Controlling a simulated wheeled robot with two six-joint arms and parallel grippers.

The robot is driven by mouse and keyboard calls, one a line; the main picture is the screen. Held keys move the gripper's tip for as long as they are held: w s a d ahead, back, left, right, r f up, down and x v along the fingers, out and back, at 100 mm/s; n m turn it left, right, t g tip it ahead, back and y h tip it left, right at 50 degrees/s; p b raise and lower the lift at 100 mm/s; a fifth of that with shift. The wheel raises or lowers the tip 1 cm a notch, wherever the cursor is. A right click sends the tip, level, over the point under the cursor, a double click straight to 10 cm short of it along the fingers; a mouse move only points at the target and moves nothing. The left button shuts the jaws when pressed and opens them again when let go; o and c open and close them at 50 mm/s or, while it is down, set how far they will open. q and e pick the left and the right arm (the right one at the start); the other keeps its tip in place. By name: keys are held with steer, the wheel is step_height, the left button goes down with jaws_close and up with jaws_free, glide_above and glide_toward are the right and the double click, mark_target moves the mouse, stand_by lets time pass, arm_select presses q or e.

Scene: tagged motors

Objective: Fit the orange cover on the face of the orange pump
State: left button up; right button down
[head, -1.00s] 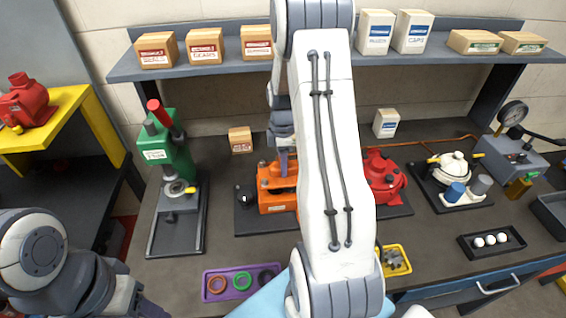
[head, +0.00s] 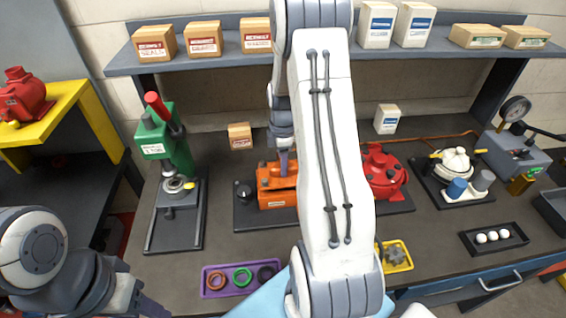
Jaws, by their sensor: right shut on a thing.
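The orange pump (head: 277,199) sits on a dark base plate on the bench, left of my raised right arm, which hides its right part. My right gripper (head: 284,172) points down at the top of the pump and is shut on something. What it holds is likely the orange cover, but I cannot tell its outline from the orange of the pump, nor whether the two touch. My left gripper (head: 148,306) is low at the lower left, away from the pump; its fingertips are too unclear to tell open from shut.
A red pump (head: 383,172) stands right of my arm. A green press (head: 165,150) stands at the left. A purple tray (head: 228,291) with rings and a yellow tray (head: 397,268) with metal parts lie in front. A shelf (head: 340,62) with boxes spans the back.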

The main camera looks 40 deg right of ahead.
steer(key=shift+f+b, duration=1.1)
steer(key=shift+f, duration=0.55)
steer(key=c, duration=0.5)
jaws_free()
steer(key=shift+o, duration=0.9)
steer(key=shift+r+p, duration=2.65)
steer(key=shift+r, duration=0.4)
steer(key=shift+f, duration=0.1)
